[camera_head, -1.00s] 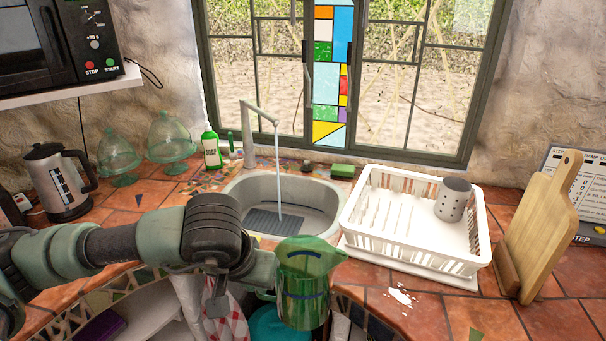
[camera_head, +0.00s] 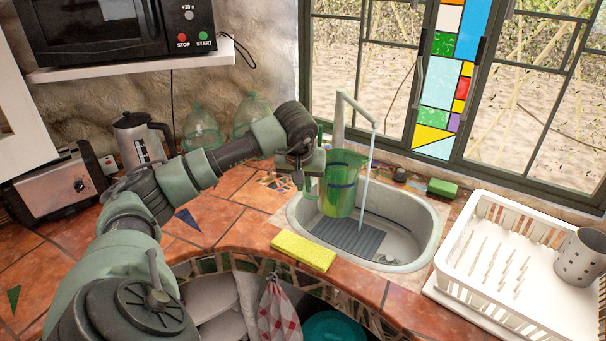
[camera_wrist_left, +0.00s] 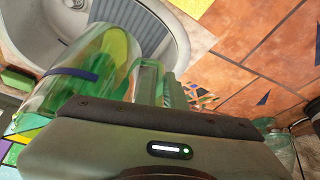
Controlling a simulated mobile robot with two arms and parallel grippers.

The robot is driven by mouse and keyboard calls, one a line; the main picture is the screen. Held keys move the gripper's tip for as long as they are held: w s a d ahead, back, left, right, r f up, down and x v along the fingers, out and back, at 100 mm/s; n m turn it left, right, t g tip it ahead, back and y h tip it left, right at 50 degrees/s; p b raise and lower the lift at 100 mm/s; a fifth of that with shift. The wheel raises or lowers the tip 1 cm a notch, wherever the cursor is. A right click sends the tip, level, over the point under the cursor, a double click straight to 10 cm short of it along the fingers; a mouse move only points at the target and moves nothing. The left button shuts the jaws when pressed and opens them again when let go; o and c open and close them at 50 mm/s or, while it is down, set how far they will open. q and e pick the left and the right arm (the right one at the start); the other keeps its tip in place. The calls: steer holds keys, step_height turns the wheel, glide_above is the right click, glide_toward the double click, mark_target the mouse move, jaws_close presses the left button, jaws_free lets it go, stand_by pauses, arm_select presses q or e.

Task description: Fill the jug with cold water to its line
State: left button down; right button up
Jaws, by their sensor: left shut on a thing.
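The clear green jug (camera_head: 341,185) with a dark blue line is upright over the sink (camera_head: 425,225). My left gripper (camera_head: 314,165) is shut on its handle side, left of the jug. The tap (camera_head: 352,105) runs, and its thin water stream (camera_head: 367,180) falls at the jug's right edge to the sink's grey mat (camera_head: 350,236). It looks beside the jug, not into it. I cannot tell whether there is water inside. The left wrist view shows the jug (camera_wrist_left: 105,60) and its blue line close up. My right gripper is out of view.
A yellow sponge (camera_head: 303,251) lies on the counter's front edge. A white dish rack (camera_head: 500,275) with a metal holder (camera_head: 580,257) stands right of the sink. A green sponge (camera_head: 442,188) is behind the sink. A kettle (camera_head: 138,140) and toaster (camera_head: 62,185) stand left.

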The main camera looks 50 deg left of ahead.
arm_select(q)
steer(key=w+a+f, duration=0.1)
steer(key=w+f, duration=0.1)
steer(key=w, duration=0.6)
steer(key=shift+a+f, duration=0.2)
steer(key=shift+f, duration=0.1)
stand_by(0.6)
steer(key=w, duration=0.8)
steer(key=shift+w+a, duration=0.15)
steer(key=shift+w, duration=0.15)
stand_by(5.2)
